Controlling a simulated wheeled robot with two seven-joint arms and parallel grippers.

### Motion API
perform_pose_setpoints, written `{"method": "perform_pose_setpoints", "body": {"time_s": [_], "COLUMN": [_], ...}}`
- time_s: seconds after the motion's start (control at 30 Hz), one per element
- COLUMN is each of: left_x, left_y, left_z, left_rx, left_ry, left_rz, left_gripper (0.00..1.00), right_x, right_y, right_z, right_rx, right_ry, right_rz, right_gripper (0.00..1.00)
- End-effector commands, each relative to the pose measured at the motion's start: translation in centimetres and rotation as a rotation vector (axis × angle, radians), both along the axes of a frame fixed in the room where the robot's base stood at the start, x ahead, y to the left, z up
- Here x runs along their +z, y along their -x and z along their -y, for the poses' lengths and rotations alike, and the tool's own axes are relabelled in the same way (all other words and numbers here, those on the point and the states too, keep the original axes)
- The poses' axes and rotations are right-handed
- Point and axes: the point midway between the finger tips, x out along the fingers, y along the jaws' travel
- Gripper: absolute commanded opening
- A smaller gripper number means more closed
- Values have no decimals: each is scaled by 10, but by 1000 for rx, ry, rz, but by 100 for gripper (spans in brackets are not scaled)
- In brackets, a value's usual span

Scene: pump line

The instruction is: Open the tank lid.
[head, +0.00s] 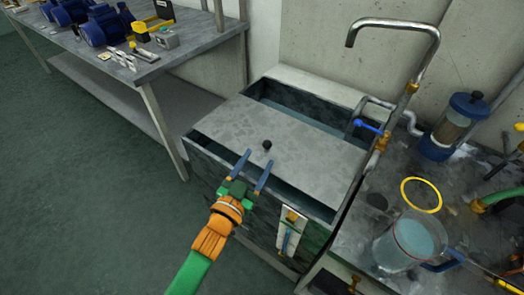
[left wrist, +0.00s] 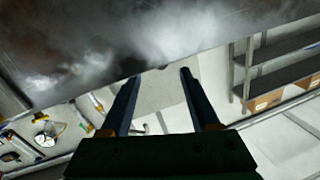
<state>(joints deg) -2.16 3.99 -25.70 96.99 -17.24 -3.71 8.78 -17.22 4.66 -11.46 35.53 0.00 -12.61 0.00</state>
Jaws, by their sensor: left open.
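The tank (head: 338,203) is a dark box with a flat grey lid (head: 255,125) across its top. A small round black knob (head: 267,145) stands on the lid. Water shows in an opening behind the lid, and a dark gap shows along its front side. My left gripper (head: 259,158) is open and empty, with its two blue fingers pointing at the knob from the front; I cannot tell whether they touch the lid. In the left wrist view the fingers (left wrist: 158,76) are apart below a large grey surface that I cannot identify for sure. My right gripper is not in view.
A bent metal pipe (head: 412,85) with a blue-handled valve rises right of the tank. The right worktop holds a clear jug (head: 405,243), a yellow ring (head: 421,195) and a blue-capped filter (head: 452,125). A bench (head: 125,62) with blue pumps stands at left. The floor between is clear.

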Motion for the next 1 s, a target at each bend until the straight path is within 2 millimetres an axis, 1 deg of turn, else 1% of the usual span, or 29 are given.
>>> {"method": "perform_pose_setpoints", "body": {"time_s": [0.17,0.2,0.27,0.3,0.37,0.4,0.43,0.47,0.5,0.6,0.7,0.8,1.0], "left_x": [0,0,5,13,28,38,43,47,51,47,39,29,9], "left_y": [1,0,2,4,11,19,26,35,47,76,89,84,55], "left_z": [0,0,-2,-5,-12,-17,-21,-25,-31,-45,-53,-49,-27], "left_rx": [0,0,-6,-18,-58,-100,-140,-187,-256,-423,-514,-527,-523], "left_ry": [0,-1,-35,-111,-304,-468,-600,-733,-906,-1228,-1372,-1393,-1390], "left_rz": [0,0,9,27,69,104,130,159,193,263,299,306,308], "left_gripper": [62,57,41,30,14,3,0,0,0,0,0,0,0], "right_x": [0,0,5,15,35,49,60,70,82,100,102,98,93], "right_y": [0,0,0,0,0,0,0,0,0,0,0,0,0], "right_z": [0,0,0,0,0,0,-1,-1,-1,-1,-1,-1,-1], "right_rx": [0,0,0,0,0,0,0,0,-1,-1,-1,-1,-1], "right_ry": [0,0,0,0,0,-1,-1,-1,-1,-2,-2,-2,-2], "right_rz": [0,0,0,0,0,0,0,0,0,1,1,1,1], "right_gripper": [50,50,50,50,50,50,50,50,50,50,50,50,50]}}
